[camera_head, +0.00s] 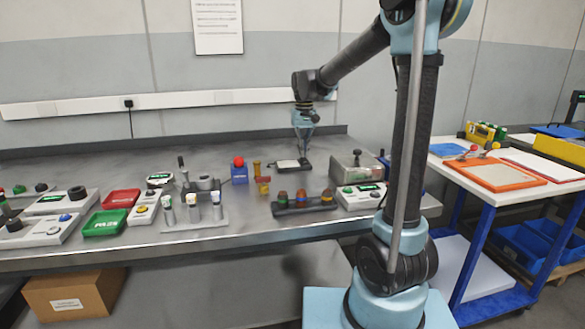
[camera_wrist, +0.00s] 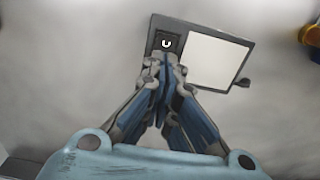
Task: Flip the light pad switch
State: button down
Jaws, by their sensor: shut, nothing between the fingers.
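The light pad (camera_wrist: 214,60) lies on the bench, with a white panel in a dark grey frame. Its switch (camera_wrist: 166,42) is a small black square with a white mark at the pad's upper left in the wrist view. I cannot tell which way it is set. My gripper (camera_wrist: 165,60) is shut and empty, with its fingertips just below the switch in that picture and partly over the pad's dark strip. Whether they touch it is unclear. In the head view the light pad (camera_head: 287,164) is near the back of the bench, and my gripper (camera_head: 304,153) points down over its right end.
A rack with coloured knobs (camera_head: 302,204) is in front. A grey metal box (camera_head: 355,170) stands to the right. The bench behind the pad is clear.

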jog(key=shift+f, duration=0.7)
dwell(0.6)
jog(key=shift+r, duration=3.5)
